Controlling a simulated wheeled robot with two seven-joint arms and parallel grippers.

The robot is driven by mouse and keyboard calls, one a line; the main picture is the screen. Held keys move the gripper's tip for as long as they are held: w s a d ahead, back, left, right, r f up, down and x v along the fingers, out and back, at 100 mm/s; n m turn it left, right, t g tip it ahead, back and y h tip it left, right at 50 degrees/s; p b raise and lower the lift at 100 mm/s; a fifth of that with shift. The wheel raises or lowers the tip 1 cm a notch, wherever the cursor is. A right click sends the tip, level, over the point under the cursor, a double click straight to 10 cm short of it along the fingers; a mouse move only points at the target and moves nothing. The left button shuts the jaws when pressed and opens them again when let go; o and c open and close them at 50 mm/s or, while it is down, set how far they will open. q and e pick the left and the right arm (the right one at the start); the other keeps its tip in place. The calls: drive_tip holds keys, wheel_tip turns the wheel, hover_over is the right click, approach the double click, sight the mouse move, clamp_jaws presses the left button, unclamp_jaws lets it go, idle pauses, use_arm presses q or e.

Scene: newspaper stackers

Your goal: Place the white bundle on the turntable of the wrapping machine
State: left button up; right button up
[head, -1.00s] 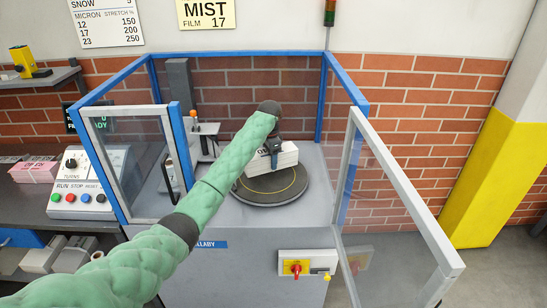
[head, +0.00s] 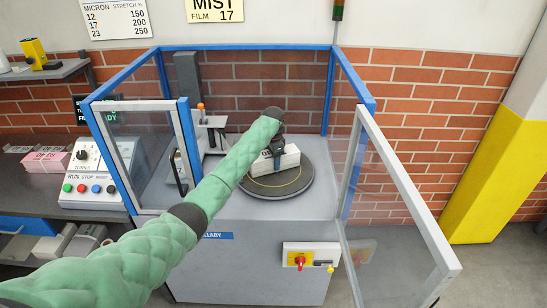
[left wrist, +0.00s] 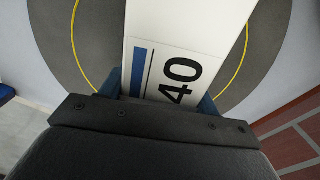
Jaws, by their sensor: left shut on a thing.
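The white bundle (head: 289,160) is at the round dark turntable (head: 302,186) with its yellow ring, inside the wrapping machine (head: 250,226). My left gripper (head: 276,160) is shut on the bundle from above. In the left wrist view the bundle (left wrist: 187,35) shows a blue bar and the number 40 between the fingers, with the turntable (left wrist: 60,45) and its yellow ring below on both sides. I cannot tell whether the bundle touches the turntable. My forearm hides part of the turntable's left side. My right gripper is not in view.
The machine has blue frame posts and clear panels; its grey-framed door (head: 400,200) stands open at the right. A mast (head: 188,95) and film carriage stand left of the turntable. A control box (head: 95,180) and pink bundle (head: 45,161) are at the left.

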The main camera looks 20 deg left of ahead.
use_arm(q)
drive_tip(key=o, duration=1.4)
drive_tip(key=shift+f, duration=0.1)
drive_tip(key=o, duration=0.4)
drive_tip(key=shift+c, duration=0.2)
drive_tip(key=shift+r, duration=0.3)
wheel_tip(320, 180, up, 11)
drive_tip(key=b, duration=0.4)
drive_tip(key=shift+f, duration=0.15)
drive_tip(key=shift+r, duration=0.5)
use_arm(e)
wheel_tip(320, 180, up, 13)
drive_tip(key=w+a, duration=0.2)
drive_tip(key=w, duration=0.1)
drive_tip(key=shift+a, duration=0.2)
